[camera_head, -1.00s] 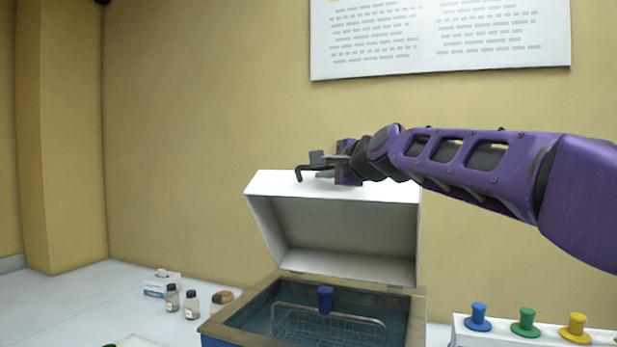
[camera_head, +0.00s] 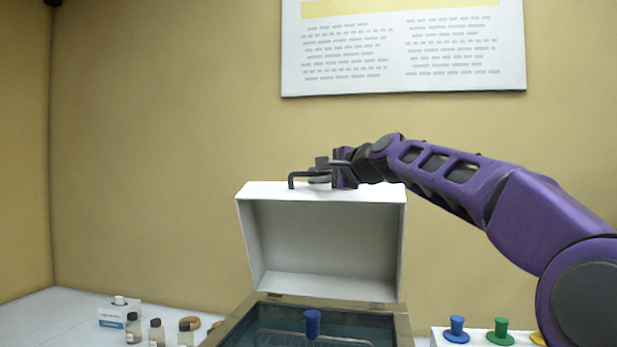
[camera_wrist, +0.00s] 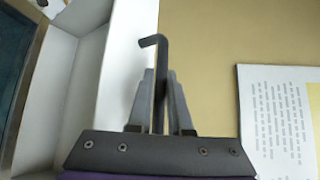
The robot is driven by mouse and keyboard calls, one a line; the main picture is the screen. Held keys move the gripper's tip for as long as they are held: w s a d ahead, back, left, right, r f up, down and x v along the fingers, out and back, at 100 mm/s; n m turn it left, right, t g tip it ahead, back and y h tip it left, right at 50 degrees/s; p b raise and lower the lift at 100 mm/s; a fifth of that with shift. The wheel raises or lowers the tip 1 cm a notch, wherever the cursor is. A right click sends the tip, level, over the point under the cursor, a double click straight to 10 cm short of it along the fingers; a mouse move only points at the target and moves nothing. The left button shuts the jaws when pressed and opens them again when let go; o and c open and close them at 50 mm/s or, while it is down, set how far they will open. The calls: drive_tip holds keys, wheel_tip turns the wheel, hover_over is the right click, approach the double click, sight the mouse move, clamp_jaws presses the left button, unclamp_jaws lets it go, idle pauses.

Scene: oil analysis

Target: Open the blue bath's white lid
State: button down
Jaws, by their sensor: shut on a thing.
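The white lid (camera_head: 325,240) stands raised and open, nearly upright, hinged at the back of the bath (camera_head: 400,325). Its hollow inside faces me. The bath's interior shows a wire basket (camera_head: 320,337) and a blue knob-like piece (camera_head: 312,322); its front is cut off below. My gripper (camera_head: 318,172) is at the lid's top edge, shut on the dark bent handle (camera_head: 291,181). In the wrist view the two fingers (camera_wrist: 158,105) close around the handle (camera_wrist: 156,42), with the lid (camera_wrist: 125,60) at left.
Blue (camera_head: 456,326) and green (camera_head: 501,330) knobs sit on a white block at right. Small bottles (camera_head: 157,331) and a white box (camera_head: 119,312) stand at left. A wall with a poster (camera_head: 403,50) is behind the lid.

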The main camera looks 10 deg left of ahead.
drive_tip(key=shift+w, duration=0.1)
idle(0.4)
drive_tip(key=c, duration=0.8)
unclamp_jaws()
drive_tip(key=shift+c, duration=0.2)
drive_tip(key=shift+d, duration=0.1)
drive_tip(key=shift+s+d+f+b, duration=0.1)
drive_tip(key=shift+s+d+b, duration=0.15)
drive_tip(key=shift+s+b, duration=0.1)
drive_tip(key=b+v, duration=0.7)
drive_tip(key=v, duration=0.9)
drive_tip(key=shift+s+r, duration=0.2)
drive_tip(key=shift+r, duration=0.15)
drive_tip(key=shift+d, duration=0.1)
